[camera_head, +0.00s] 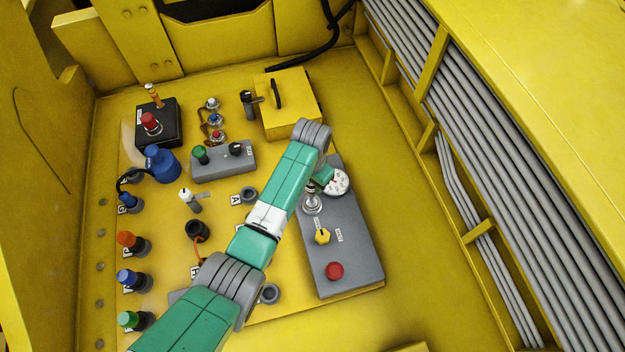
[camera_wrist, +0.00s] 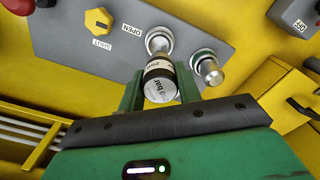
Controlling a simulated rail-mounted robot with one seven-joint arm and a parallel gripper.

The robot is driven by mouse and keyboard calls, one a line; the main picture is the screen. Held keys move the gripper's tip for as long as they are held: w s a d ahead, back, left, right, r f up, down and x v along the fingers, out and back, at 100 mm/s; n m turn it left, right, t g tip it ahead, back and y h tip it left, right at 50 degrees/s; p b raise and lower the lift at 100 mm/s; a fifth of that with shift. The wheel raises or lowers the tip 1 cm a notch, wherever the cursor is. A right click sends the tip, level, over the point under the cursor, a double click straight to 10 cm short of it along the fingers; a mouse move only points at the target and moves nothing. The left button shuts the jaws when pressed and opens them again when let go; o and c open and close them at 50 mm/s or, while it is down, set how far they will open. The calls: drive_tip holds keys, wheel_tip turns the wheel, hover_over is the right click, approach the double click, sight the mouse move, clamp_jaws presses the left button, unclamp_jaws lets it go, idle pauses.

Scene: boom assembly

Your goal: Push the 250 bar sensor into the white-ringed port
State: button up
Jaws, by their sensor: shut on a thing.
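In the wrist view, the fingers of my gripper (camera_wrist: 160,72) are shut on the 250 bar sensor (camera_wrist: 160,84), a short cylinder with a dark band and a pale label reading "bar". Just beyond its front end is a metal port with a pale, whitish ring (camera_wrist: 158,36) on the grey panel. The sensor overlaps the port's near side, so I cannot tell whether its tip is inside. A silver fitting (camera_wrist: 210,71) in a green-ringed port stands to the right. In the head view, my arm partly hides the grey panel (camera_head: 357,255), and the sensor is not clearly distinguishable.
A yellow knob (camera_head: 322,236) and a red button (camera_head: 334,270) sit on the same panel. A yellow box (camera_head: 290,118) stands behind. Several coloured connectors, including an orange one (camera_head: 128,239), line the left. Grey pipes (camera_head: 520,140) run along the right wall.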

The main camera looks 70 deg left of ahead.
wheel_tip(320, 180, down, 7)
drive_tip(key=b, duration=0.5)
drive_tip(key=shift+f+b, duration=0.15)
drive_tip(key=shift+b, duration=0.2)
drive_tip(key=o, duration=1.1)
drive_tip(key=shift+o, duration=0.2)
wheel_tip(320, 180, up, 8)
drive_tip(key=shift+f, duration=0.1)
